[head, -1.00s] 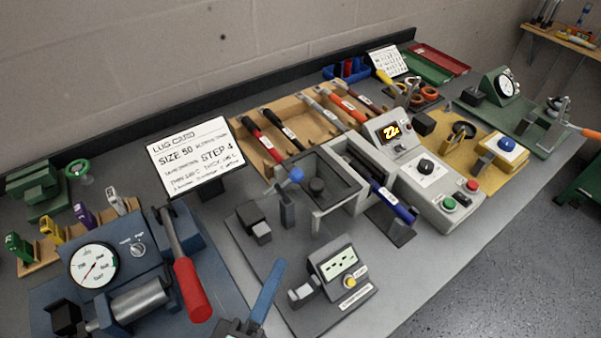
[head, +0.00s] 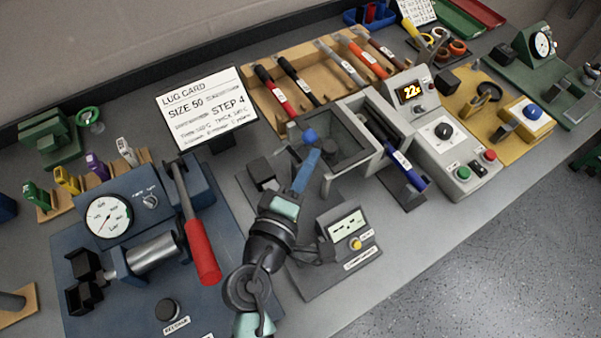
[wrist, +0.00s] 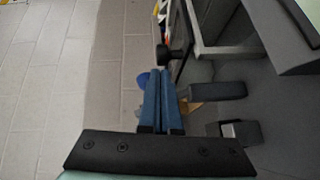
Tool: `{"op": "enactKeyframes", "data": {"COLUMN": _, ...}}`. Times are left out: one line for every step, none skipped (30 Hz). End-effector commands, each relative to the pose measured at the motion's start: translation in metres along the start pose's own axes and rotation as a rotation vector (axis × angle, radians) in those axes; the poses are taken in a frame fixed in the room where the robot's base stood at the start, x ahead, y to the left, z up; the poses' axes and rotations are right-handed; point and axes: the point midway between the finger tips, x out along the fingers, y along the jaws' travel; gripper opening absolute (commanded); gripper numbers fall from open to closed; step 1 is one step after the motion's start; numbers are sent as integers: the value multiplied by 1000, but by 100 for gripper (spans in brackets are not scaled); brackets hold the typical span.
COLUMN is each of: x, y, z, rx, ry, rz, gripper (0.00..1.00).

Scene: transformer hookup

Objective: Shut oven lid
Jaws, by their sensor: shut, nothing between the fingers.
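The oven is a grey unit with light grey walls (head: 385,152) and an orange-lit display (head: 411,92). On its left a dark square, panel-like part (head: 352,150) sits in a light grey frame; I cannot tell for certain whether this is the lid.
A grey box with a small screen (head: 344,228) stands right of my arm. A blue press with a red handle (head: 202,252) and a gauge is at left. A lug card (head: 207,108) stands behind. Open floor lies at right.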

Motion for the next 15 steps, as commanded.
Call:
{"op": "enactKeyframes", "data": {"x": 3, "y": 1, "z": 0, "rx": 1, "ry": 1, "rz": 1, "gripper": 0}}
{"op": "enactKeyframes", "data": {"x": 5, "y": 1, "z": 0, "rx": 1, "ry": 1, "rz": 1, "gripper": 0}}
{"op": "enactKeyframes", "data": {"x": 6, "y": 1, "z": 0, "rx": 1, "ry": 1, "rz": 0, "gripper": 0}}
{"op": "enactKeyframes", "data": {"x": 6, "y": 0, "z": 0, "rx": 1, "ry": 1, "rz": 0, "gripper": 0}}
{"op": "enactKeyframes", "data": {"x": 7, "y": 0, "z": 0, "rx": 1, "ry": 1, "rz": 0, "gripper": 0}}
{"op": "enactKeyframes", "data": {"x": 7, "y": 0, "z": 0, "rx": 1, "ry": 1, "rz": 0, "gripper": 0}}
{"op": "enactKeyframes", "data": {"x": 7, "y": 0, "z": 0, "rx": 1, "ry": 1, "rz": 0, "gripper": 0}}
{"op": "enactKeyframes", "data": {"x": 7, "y": 0, "z": 0, "rx": 1, "ry": 1, "rz": 0, "gripper": 0}}
{"op": "enactKeyframes", "data": {"x": 7, "y": 0, "z": 0, "rx": 1, "ry": 1, "rz": 0, "gripper": 0}}
{"op": "enactKeyframes", "data": {"x": 7, "y": 0, "z": 0, "rx": 1, "ry": 1, "rz": 0, "gripper": 0}}
{"op": "enactKeyframes", "data": {"x": 7, "y": 0, "z": 0, "rx": 1, "ry": 1, "rz": 0, "gripper": 0}}
{"op": "enactKeyframes", "data": {"x": 6, "y": 0, "z": 0, "rx": 1, "ry": 1, "rz": 0, "gripper": 0}}
{"op": "enactKeyframes", "data": {"x": 7, "y": 0, "z": 0, "rx": 1, "ry": 1, "rz": 0, "gripper": 0}}
{"op": "enactKeyframes", "data": {"x": 8, "y": 0, "z": 1, "rx": 1, "ry": 0, "rz": 0, "gripper": 0}}
{"op": "enactKeyframes", "data": {"x": 11, "y": 1, "z": 3, "rx": 0, "ry": -2, "rz": 0, "gripper": 0}}
